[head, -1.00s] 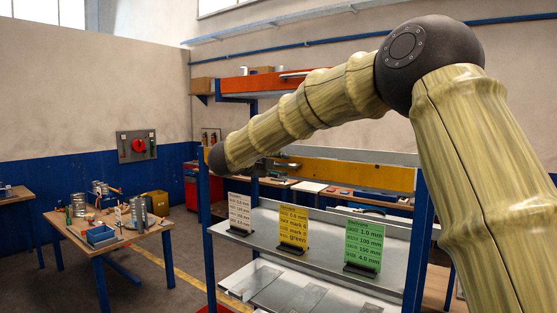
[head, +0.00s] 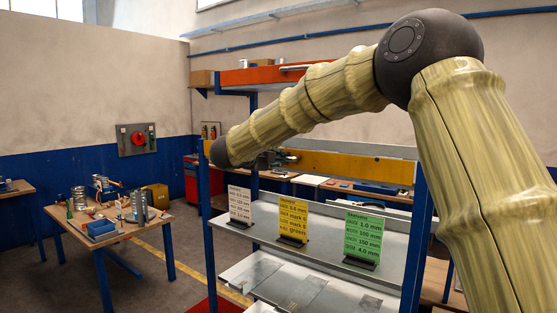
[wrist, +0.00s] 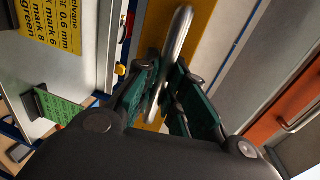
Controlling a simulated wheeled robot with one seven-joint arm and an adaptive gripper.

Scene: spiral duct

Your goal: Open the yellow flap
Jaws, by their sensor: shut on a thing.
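The yellow flap (head: 345,167) is a long flat panel at the back of the shelf rack in the head view. It also shows in the wrist view (wrist: 152,28), behind my gripper. A shiny metal bar handle (wrist: 180,32) stands in front of the yellow surface. My gripper (wrist: 160,85) has its dark green fingers on both sides of the handle and is shut on it. In the head view my gripper is mostly hidden behind my arm's dark end joint. How far the flap stands open is hard to tell.
White, yellow (head: 293,222) and green (head: 363,238) cards stand on the grey shelf (head: 325,240) below the flap. Blue posts (head: 419,235) frame the rack. An orange-red drawer with a handle (wrist: 302,118) is at right in the wrist view. A cluttered workbench (head: 125,235) stands at left.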

